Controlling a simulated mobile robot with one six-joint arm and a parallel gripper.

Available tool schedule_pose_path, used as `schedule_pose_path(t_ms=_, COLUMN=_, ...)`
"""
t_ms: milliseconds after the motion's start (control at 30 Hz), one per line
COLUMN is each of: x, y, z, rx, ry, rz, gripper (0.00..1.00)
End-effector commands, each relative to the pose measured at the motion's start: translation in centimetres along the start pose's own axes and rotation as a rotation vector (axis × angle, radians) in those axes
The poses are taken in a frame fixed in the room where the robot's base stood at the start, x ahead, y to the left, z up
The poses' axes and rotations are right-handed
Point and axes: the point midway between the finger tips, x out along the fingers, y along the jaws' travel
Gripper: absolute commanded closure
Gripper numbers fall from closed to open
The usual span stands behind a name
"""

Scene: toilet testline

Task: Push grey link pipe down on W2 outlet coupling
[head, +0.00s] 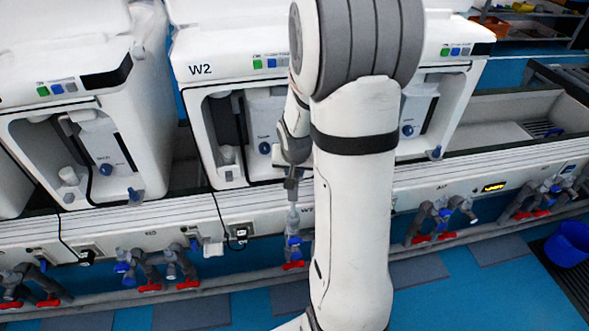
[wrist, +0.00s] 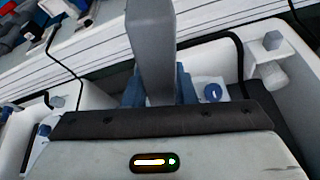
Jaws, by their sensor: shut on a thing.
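My gripper (head: 291,184) is in front of the W2 machine (head: 225,72), pointing down beside my arm. In the wrist view its blue fingers (wrist: 158,88) are shut on the grey link pipe (wrist: 152,45), which runs up out of the picture. In the head view a light grey pipe section (head: 293,216) stands upright below the gripper. A blue coupling (head: 293,241) is directly under it, with a red valve handle (head: 293,265) lower down. My arm hides what is to the right of the coupling. I cannot tell whether the pipe is fully seated.
Similar machines stand left (head: 85,85) and right of W2. Grey pipe assemblies with red handles sit along the front panel, on the left (head: 158,265) and right (head: 440,217). A black cable (head: 220,215) hangs left of the gripper. A blue bucket (head: 568,243) stands far right.

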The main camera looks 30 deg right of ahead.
Motion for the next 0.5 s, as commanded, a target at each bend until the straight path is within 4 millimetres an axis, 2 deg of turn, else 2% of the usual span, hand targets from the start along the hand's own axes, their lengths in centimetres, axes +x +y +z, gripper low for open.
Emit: schedule_pose_path(t_ms=500, x=0.99, y=0.04, z=0.38, rx=0.0, ry=0.001, rz=0.0, gripper=1.0)
